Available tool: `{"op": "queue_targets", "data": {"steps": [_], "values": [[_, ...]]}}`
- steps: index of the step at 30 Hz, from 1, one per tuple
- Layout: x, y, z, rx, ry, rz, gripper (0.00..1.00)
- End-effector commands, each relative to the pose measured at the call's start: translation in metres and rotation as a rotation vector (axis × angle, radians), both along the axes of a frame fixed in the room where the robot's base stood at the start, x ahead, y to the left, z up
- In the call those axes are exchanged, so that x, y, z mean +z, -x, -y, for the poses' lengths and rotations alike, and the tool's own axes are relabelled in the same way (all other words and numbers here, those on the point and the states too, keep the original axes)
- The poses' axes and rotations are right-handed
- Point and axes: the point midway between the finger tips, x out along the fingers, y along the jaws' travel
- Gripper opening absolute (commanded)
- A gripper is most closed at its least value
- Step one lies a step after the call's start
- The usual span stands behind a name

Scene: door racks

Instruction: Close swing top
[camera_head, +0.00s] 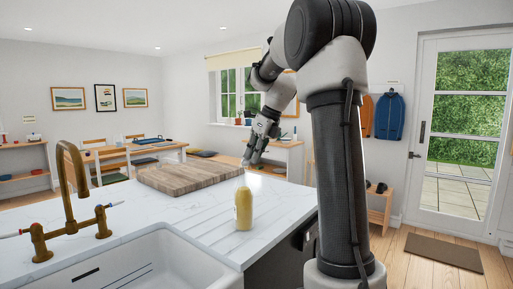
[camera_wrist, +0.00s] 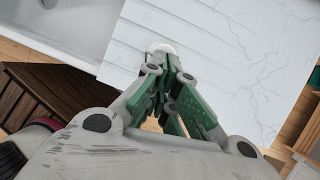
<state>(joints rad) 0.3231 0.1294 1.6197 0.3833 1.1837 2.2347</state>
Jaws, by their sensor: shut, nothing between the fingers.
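A pale yellow bottle (camera_head: 243,210) stands upright on the white marble worktop, right of the sink. My gripper (camera_head: 248,160) is shut and empty. In the head view it appears above and behind the bottle, near the right end of the wooden board, apart from the bottle. In the wrist view my gripper's green-padded fingers (camera_wrist: 170,85) are close together. A whitish rounded thing (camera_wrist: 163,48), possibly the bottle's top, shows just beyond them, partly hidden.
A wooden board (camera_head: 190,177) lies on the worktop (camera_head: 130,205) behind the bottle. A white sink (camera_head: 150,262) with a brass tap (camera_head: 68,190) is at the front left. Drainer grooves run beside the bottle. The worktop around the bottle is clear.

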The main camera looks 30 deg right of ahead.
Motion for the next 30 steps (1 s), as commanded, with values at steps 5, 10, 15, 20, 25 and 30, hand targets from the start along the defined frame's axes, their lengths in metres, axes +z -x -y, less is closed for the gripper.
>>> {"op": "queue_targets", "data": {"steps": [5, 10, 15, 20, 25, 30], "values": [[-0.001, 0.0, 0.0, 0.0, 0.0, 0.0, 0.0], [-0.001, -0.001, -0.001, 0.002, 0.001, -0.004, 0.0], [-0.008, -0.012, -0.008, 0.006, 0.047, -0.095, 0.0], [-0.008, -0.018, -0.01, 0.001, 0.045, -0.094, 0.0], [-0.009, -0.018, -0.01, 0.001, 0.043, -0.095, 0.0], [-0.009, -0.017, -0.01, 0.0, 0.042, -0.096, 0.0]]}}
